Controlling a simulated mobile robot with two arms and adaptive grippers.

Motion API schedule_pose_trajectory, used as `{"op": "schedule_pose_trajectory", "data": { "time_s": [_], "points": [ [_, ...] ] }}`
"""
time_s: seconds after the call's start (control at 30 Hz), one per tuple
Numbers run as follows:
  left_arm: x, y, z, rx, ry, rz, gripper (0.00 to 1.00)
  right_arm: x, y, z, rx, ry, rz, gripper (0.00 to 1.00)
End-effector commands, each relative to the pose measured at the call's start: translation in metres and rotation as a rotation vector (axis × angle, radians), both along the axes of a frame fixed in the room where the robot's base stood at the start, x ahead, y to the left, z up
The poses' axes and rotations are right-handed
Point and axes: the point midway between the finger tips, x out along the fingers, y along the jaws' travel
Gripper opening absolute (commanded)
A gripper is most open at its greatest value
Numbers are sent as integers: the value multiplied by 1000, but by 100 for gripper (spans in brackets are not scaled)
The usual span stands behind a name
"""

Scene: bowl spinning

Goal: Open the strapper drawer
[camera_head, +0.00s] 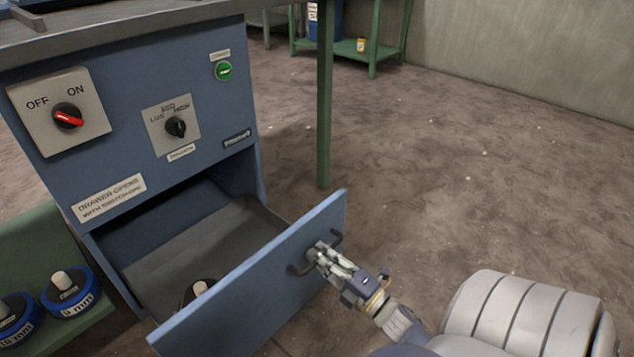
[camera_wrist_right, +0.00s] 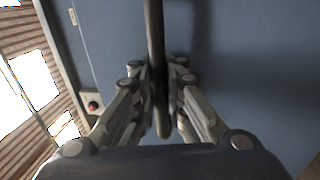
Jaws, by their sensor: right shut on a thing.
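The blue strapper cabinet (camera_head: 190,70) stands at the left in the head view. Its drawer (camera_head: 255,290) is pulled well out, and the grey inside shows. A dark bar handle (camera_head: 336,238) is on the drawer's front. It also shows in the right wrist view (camera_wrist_right: 155,50), running between the fingers. My right gripper (camera_head: 318,253) is shut on this handle; in the right wrist view the fingers (camera_wrist_right: 160,95) are on both sides of it. A dark round object with a pale core (camera_head: 199,289) lies in the drawer, partly hidden by the front panel. My left gripper is not in view.
The cabinet has a red ON/OFF switch (camera_head: 68,117), a black dial (camera_head: 176,127) and a green button (camera_head: 224,70). Blue-and-black spools (camera_head: 70,290) sit on a green shelf at lower left. A green table leg (camera_head: 325,100) stands behind the drawer. The floor at right is clear.

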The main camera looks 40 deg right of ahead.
Motion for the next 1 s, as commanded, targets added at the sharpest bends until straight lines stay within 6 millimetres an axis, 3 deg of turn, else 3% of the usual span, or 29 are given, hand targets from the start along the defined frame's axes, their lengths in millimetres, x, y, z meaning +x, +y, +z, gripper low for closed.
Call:
{"op": "schedule_pose_trajectory", "data": {
  "time_s": [0.2,0.23,0.27,0.67,0.77,1.0],
  "points": [
    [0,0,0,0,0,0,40,0,0,-2,0,4,0,0],
    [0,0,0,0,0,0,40,0,0,-2,0,4,0,15],
    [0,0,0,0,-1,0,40,0,0,-2,0,4,0,19],
    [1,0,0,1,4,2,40,-4,0,-2,1,4,-1,19],
    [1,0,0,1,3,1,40,-16,-1,-5,3,5,-1,19],
    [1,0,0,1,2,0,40,-66,-5,-15,2,7,-3,19]
  ]
}}
